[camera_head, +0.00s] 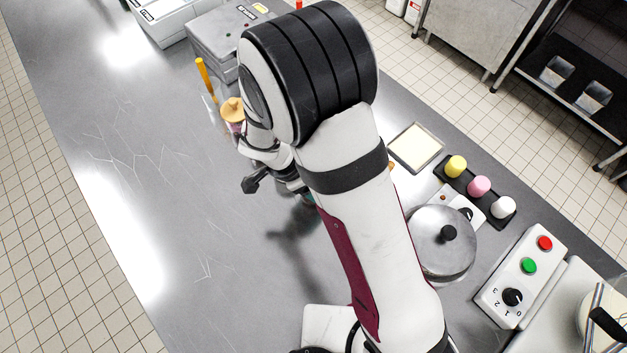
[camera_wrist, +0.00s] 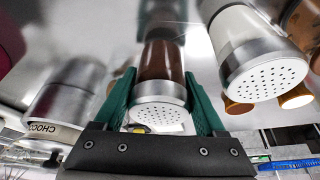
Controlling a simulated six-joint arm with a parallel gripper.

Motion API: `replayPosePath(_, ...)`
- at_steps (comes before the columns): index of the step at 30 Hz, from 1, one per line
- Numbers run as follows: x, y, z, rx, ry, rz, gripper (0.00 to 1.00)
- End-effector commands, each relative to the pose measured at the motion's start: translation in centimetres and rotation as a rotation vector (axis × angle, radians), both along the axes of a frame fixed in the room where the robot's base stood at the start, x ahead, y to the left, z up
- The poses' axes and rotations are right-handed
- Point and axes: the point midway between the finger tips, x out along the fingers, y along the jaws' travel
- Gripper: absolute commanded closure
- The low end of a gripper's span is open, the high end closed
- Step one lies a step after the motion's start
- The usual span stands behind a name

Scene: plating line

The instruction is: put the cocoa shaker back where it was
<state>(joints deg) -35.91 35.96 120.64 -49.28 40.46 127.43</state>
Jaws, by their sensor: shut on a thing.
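The cocoa shaker (camera_wrist: 162,62) shows in the wrist view. It has a clear body with dark brown powder and a silver lid with holes facing the camera. The green fingers of my gripper (camera_wrist: 161,88) are shut around it, one on each side. I cannot tell whether its base touches the shiny surface beyond it. In the head view my arm hides the shaker and most of my gripper.
In the wrist view a white-filled shaker (camera_wrist: 244,50) stands close on the right, and a metal container labelled "CHOC" (camera_wrist: 65,95) on the left. In the head view a lidded pot (camera_head: 440,250) and control box (camera_head: 522,275) are at right. The counter's left side is clear.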

Motion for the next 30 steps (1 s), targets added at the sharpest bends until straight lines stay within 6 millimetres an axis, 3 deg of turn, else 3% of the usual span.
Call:
replayPosePath(17, 0.0, 0.0, -1.1, -0.001, 0.0, 0.0, 1.0)
replayPosePath(18, 0.0, 0.0, -1.1, -0.001, -0.001, 0.0, 0.22)
replayPosePath(22, 0.0, 0.0, -1.1, -0.001, -0.001, 0.0, 0.0)
replayPosePath(30, 0.0, 0.1, -0.8, 0.0, -0.002, 0.002, 0.0)
